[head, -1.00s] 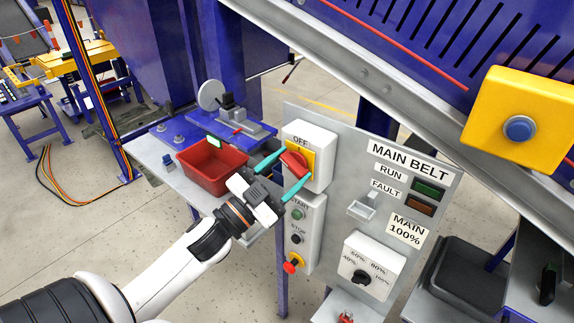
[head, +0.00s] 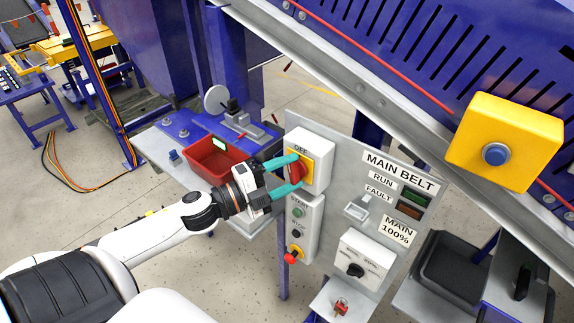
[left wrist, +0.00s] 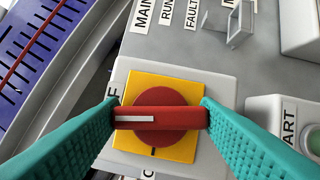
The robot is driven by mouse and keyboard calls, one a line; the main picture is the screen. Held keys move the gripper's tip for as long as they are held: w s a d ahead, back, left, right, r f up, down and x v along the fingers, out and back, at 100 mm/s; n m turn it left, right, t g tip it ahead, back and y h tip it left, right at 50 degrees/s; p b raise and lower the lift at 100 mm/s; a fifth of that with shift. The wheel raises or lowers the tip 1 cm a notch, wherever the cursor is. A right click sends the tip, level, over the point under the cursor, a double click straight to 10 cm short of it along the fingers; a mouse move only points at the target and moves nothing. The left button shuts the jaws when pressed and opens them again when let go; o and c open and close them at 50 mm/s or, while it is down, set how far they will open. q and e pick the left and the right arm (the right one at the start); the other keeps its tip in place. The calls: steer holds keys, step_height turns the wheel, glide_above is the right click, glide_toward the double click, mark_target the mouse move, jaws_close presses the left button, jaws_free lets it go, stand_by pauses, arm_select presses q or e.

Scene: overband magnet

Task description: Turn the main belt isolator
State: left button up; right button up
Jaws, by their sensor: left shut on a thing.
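The main belt isolator is a white box (head: 318,149) with a yellow plate (head: 308,168) and a red rotary handle (head: 297,171), below an OFF label in the head view. My left gripper (head: 297,172) has its teal fingers shut on the red handle. In the left wrist view the fingers touch both ends of the handle (left wrist: 160,118). Its white mark points left, towards partly hidden lettering, over the yellow plate (left wrist: 155,80). My right gripper is not in view.
Below the isolator is a start/stop box (head: 302,225) with a red knob (head: 290,258). A red bin (head: 213,160) stands on the bench behind my arm. The MAIN BELT panel (head: 375,205) and a yellow box with a blue button (head: 495,154) are to the right.

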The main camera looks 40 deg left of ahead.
arm_select(q)
steer(key=shift+r+m+g+p, duration=0.1)
steer(key=shift+m+g+p, duration=0.3)
steer(key=shift+m+p, duration=0.45)
steer(key=o, duration=1)
steer(key=shift+s, duration=0.1)
steer(key=shift+s+a, duration=0.15)
steer(key=shift+s, duration=0.05)
steer(key=b+v, duration=0.3)
steer(key=v, duration=0.8)
steer(key=shift+s, duration=0.25)
